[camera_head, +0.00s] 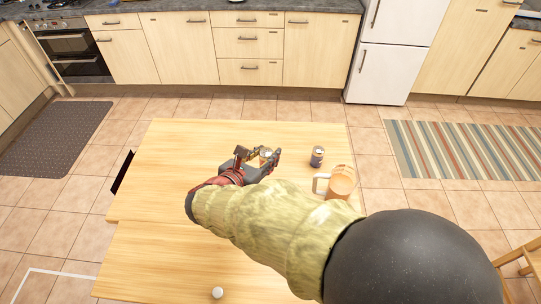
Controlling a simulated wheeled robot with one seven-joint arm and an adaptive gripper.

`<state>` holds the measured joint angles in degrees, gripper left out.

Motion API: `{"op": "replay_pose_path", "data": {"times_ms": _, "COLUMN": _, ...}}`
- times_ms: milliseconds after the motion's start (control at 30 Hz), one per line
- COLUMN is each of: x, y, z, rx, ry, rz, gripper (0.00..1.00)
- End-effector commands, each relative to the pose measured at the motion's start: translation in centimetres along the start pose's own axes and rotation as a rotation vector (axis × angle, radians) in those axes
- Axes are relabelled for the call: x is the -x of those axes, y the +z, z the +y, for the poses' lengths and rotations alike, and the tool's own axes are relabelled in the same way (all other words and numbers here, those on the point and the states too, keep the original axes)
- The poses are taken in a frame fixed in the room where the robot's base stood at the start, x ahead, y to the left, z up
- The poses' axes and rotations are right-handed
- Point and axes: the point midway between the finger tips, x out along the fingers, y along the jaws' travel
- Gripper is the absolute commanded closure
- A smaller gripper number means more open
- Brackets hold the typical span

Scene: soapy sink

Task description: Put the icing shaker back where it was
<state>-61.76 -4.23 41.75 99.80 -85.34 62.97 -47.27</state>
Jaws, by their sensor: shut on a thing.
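My gripper (260,155) is over the far middle part of the wooden table. It is shut on a small, pale and orange-brown item, which I take to be the icing shaker (265,153). The fingers and hand hide much of it, and I cannot tell if its base touches the table. My arm reaches in from the lower right and covers part of the table.
A dark can (317,156) stands right of my gripper. An orange mug (341,181) with a pale handle is nearer, beside my arm. A small white round thing (217,293) is at the near edge. The wooden table (160,180) is clear on the left.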

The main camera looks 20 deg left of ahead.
Motion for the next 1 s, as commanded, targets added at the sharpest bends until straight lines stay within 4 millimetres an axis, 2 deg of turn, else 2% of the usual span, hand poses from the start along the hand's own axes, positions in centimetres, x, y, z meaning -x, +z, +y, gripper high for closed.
{"op": "replay_pose_path", "data": {"times_ms": 33, "x": -1.5, "y": -0.4, "z": 0.3, "rx": -0.001, "ry": -0.005, "rz": 0.001, "gripper": 0.98}}
{"op": "replay_pose_path", "data": {"times_ms": 267, "x": -6.9, "y": -0.7, "z": 1.9, "rx": -0.001, "ry": -0.003, "rz": 0.000, "gripper": 0.98}}
{"op": "replay_pose_path", "data": {"times_ms": 433, "x": -10.0, "y": -2.7, "z": 2.7, "rx": 0.001, "ry": -0.003, "rz": 0.001, "gripper": 0.98}}
{"op": "replay_pose_path", "data": {"times_ms": 833, "x": -13.0, "y": -4.2, "z": 3.4, "rx": 0.000, "ry": -0.002, "rz": 0.000, "gripper": 0.98}}
{"op": "replay_pose_path", "data": {"times_ms": 1000, "x": -14.0, "y": -6.8, "z": 3.5, "rx": 0.000, "ry": -0.001, "rz": 0.000, "gripper": 0.98}}
